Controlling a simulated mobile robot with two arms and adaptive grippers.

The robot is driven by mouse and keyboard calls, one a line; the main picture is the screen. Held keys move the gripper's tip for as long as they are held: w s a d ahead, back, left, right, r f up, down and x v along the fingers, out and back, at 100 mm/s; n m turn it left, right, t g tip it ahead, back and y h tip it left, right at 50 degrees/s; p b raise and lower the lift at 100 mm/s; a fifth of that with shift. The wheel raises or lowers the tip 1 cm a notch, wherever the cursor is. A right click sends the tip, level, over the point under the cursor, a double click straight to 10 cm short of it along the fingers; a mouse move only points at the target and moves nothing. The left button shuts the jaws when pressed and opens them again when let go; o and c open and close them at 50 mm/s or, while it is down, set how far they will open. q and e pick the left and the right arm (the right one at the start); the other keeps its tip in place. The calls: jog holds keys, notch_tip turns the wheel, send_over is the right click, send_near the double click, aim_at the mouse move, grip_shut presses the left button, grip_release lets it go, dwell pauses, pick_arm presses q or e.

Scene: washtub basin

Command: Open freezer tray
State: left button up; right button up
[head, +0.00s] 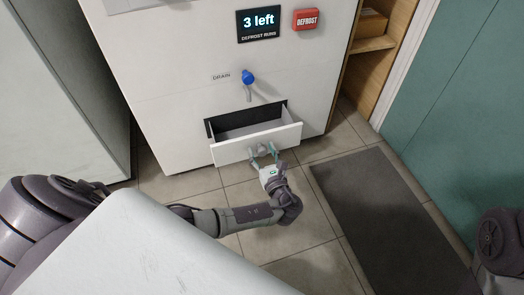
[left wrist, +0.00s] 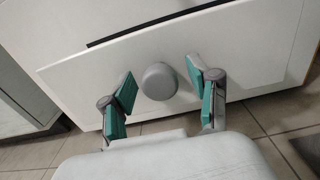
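The freezer tray (head: 258,143) is a white drawer low in the white freezer front. It is pulled partly out, and its grey inside shows in the head view. A round grey knob (left wrist: 159,81) sits on the tray's front panel. My left gripper (head: 263,150) is at the knob. In the left wrist view its teal fingers (left wrist: 160,90) stand apart on either side of the knob, with gaps between finger and knob. My right gripper is not in view.
Above the tray are a drain tap with a blue knob (head: 248,76), a display reading "3 left" (head: 259,23) and a red defrost button (head: 306,19). A dark mat (head: 385,205) lies on the tiled floor to the right. Wooden shelves (head: 372,35) stand beside the freezer.

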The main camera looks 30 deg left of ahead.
pick_arm(q)
jog(key=v, duration=0.7)
jog(key=shift+s+d, duration=0.15)
jog(key=shift+s, duration=0.05)
dwell(0.4)
